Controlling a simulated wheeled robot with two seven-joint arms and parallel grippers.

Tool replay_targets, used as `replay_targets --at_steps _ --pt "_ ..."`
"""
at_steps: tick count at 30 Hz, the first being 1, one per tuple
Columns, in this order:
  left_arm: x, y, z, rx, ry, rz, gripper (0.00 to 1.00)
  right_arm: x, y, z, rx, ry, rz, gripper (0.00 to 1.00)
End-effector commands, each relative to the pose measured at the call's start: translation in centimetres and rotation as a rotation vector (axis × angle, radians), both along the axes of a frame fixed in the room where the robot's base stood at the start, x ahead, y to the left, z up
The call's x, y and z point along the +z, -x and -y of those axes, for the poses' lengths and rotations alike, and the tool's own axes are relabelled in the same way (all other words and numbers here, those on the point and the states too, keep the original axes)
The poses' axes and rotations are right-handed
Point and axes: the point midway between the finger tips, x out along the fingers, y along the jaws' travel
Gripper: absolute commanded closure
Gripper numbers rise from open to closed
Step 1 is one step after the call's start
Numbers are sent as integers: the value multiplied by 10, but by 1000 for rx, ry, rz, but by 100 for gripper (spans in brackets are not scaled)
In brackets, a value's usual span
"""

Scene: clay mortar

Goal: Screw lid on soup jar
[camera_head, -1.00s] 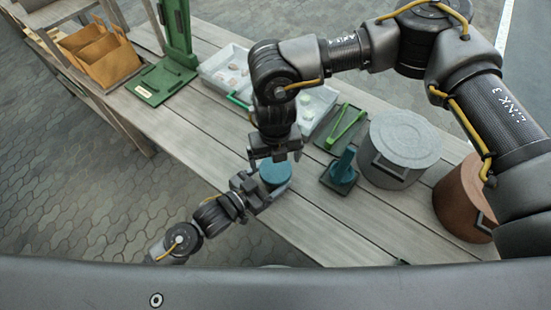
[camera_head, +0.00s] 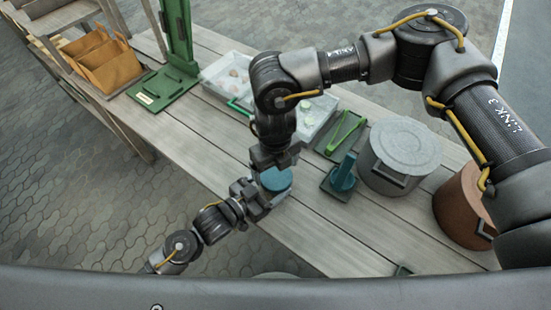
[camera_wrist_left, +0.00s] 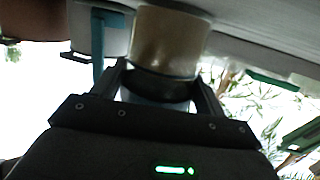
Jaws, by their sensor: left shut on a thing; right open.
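The soup jar shows in the left wrist view as a beige cylinder (camera_wrist_left: 170,40) with a dark band near my left fingers. A blue lid (camera_head: 275,180) shows on top of it in the head view; whether it is fully seated or level I cannot tell. My left gripper (camera_head: 262,197) is shut on the jar from the left side, and its fingers (camera_wrist_left: 160,90) flank the jar in the wrist view. My right gripper (camera_head: 274,160) is open, pointing down just above the lid's far side. Its fingertips partly cover the lid, and contact is unclear.
A dark tray with a blue upright-handled tool (camera_head: 344,172), green tongs (camera_head: 344,128) on another tray, a grey lidded pot (camera_head: 400,155) and a brown pot (camera_head: 462,203) stand to the right. A pale tray (camera_head: 225,75) and green stand (camera_head: 165,83) are behind.

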Motion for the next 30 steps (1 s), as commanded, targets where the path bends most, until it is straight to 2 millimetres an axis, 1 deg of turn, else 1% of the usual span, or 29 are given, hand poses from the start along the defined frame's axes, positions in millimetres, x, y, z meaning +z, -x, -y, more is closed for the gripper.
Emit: replay_targets --at_steps 1,3,9,13,20,23,28,29,30 --pt "1 0 0 0 1 1 91 -8 0 0 -2 1 -1 12" --pt "1 0 0 0 1 1 91 -17 1 0 -2 1 -2 12" --pt "1 0 0 0 1 1 91 -35 0 0 -1 1 -1 12" --pt "1 0 0 0 1 1 91 -39 0 0 0 1 1 12" --pt "1 0 0 0 1 1 91 -39 0 0 0 0 0 12" --pt "1 0 0 0 1 1 91 -39 0 0 0 0 0 22" --pt "1 0 0 0 1 1 91 -39 0 0 0 -1 1 45" --pt "1 0 0 0 1 1 91 -39 0 0 0 -1 1 48" --pt "1 0 0 0 1 1 91 -39 0 0 -1 -1 1 48"
